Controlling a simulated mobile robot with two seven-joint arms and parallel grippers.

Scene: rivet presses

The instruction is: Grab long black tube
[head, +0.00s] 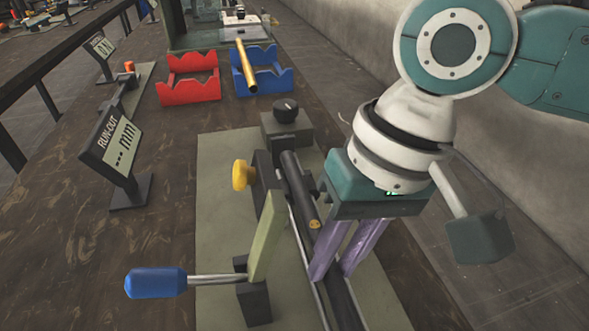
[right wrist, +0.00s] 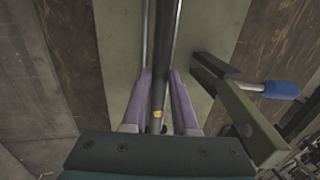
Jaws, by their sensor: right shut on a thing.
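The long black tube (head: 298,188) lies lengthwise along the rails of the press fixture on a grey-green plate. It has a small orange mark on its upper side. In the right wrist view the tube (right wrist: 164,50) runs up the middle of the picture, between the purple fingers. My right gripper (head: 335,268) comes down from above, with its fingers on either side of the tube, shut on it near the orange mark. The fingers hide part of the tube in the head view. My left gripper is not in view.
A green lever (head: 266,238) with a blue handle (head: 155,283) stands left of the tube. A yellow knob (head: 241,175) is beside the fixture. Red (head: 189,91) and blue (head: 273,80) cradles, a gold tube (head: 246,68) and a run-out display (head: 112,150) stand farther off.

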